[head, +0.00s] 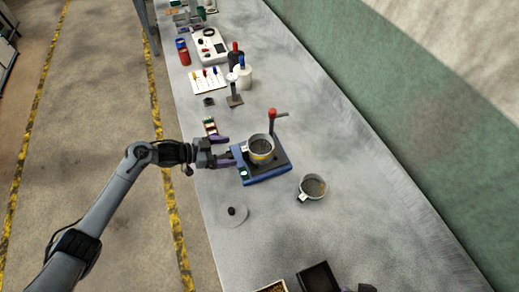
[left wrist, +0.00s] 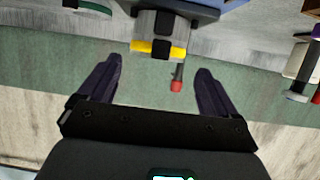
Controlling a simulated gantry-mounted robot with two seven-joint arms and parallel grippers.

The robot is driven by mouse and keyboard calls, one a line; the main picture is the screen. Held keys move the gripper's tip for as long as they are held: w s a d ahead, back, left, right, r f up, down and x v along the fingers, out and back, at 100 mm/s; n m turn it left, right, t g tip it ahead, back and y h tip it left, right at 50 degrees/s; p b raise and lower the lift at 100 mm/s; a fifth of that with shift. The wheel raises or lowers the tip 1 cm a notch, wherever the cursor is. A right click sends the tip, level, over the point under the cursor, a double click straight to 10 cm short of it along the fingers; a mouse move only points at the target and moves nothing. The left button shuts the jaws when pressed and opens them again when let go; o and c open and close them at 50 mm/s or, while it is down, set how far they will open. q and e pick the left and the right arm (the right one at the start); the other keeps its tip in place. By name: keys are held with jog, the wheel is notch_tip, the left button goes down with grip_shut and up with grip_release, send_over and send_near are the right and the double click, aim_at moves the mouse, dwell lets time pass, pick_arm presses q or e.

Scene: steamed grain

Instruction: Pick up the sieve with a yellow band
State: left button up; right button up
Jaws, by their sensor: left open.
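The sieve with a yellow band (head: 259,155) sits on a blue and black device (head: 265,176) on the grey table. In the left wrist view the sieve (left wrist: 160,30) appears at the top, upside down, with its yellow band and dark clips, roughly centred between the fingers. My left gripper (head: 228,151) is open and empty, just left of the sieve. Its purple fingers (left wrist: 159,66) are spread and apart from the sieve, with a gap in front.
A red-topped post (head: 272,114) rises behind the sieve on the device. A second metal sieve (head: 313,187) stands to the right. A round lid (head: 233,212) lies in front, and a dark tray (head: 318,277) is at the near edge. Bottles and a scale (head: 209,47) stand farther back.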

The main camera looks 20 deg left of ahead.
aim_at(243, 149)
pick_arm(q)
jog(key=shift+x, duration=3.5)
jog(key=shift+s+a, duration=0.1)
grip_shut()
